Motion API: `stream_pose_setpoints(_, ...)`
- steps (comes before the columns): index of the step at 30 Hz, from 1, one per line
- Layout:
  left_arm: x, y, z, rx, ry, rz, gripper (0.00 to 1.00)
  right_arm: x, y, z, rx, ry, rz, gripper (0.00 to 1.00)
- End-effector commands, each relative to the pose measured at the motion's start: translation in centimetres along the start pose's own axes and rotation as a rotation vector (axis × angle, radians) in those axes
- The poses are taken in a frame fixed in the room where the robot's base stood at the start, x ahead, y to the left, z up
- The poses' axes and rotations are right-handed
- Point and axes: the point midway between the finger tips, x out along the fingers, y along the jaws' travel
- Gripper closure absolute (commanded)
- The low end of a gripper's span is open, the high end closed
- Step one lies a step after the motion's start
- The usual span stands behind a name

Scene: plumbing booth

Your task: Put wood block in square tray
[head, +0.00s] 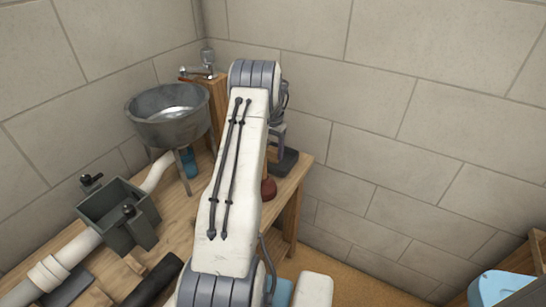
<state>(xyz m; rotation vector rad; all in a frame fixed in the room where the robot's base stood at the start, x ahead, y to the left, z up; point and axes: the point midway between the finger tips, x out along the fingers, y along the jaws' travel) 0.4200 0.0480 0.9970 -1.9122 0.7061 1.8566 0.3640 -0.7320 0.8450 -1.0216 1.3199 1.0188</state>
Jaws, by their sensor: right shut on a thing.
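My right arm runs up the middle of the head view and bends over at its top. My right gripper (277,138) is beyond the forearm, mostly hidden by it, over the far right end of the workbench. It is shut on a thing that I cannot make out. A dark tray (288,161) lies on the bench just below and right of the gripper, partly covered by the arm. I cannot tell its full shape or whether anything is in it. I cannot make out the wood block. My left gripper is not in view.
The wooden workbench (180,213) holds a metal basin (165,130) on legs, a grey vise (118,215) and a white pipe (75,248). A faucet (206,69) stands behind. A dark red plunger cup (268,188) is beside my arm. Walls close the back.

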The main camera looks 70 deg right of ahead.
Motion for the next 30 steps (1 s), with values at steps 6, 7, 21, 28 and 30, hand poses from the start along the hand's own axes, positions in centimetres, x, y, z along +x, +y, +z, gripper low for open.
stream_pose_setpoints(6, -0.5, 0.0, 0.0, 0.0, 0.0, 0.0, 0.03, 2.9, 0.1, 0.1, 0.0, -0.002, 0.001, 0.93)
stream_pose_setpoints(7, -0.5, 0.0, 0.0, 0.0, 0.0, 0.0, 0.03, 3.0, 0.1, 0.0, 0.0, -0.001, 0.001, 0.93)
stream_pose_setpoints(21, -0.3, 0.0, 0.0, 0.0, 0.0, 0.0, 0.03, 3.3, 0.1, 0.0, 0.0, -0.001, 0.001, 0.09)
stream_pose_setpoints(28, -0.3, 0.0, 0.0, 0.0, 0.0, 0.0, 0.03, 3.3, 0.1, 0.0, 0.0, -0.002, 0.001, 0.09)
stream_pose_setpoints(30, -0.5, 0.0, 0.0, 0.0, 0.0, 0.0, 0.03, 3.0, 0.1, 0.0, 0.0, -0.001, 0.0, 0.09)
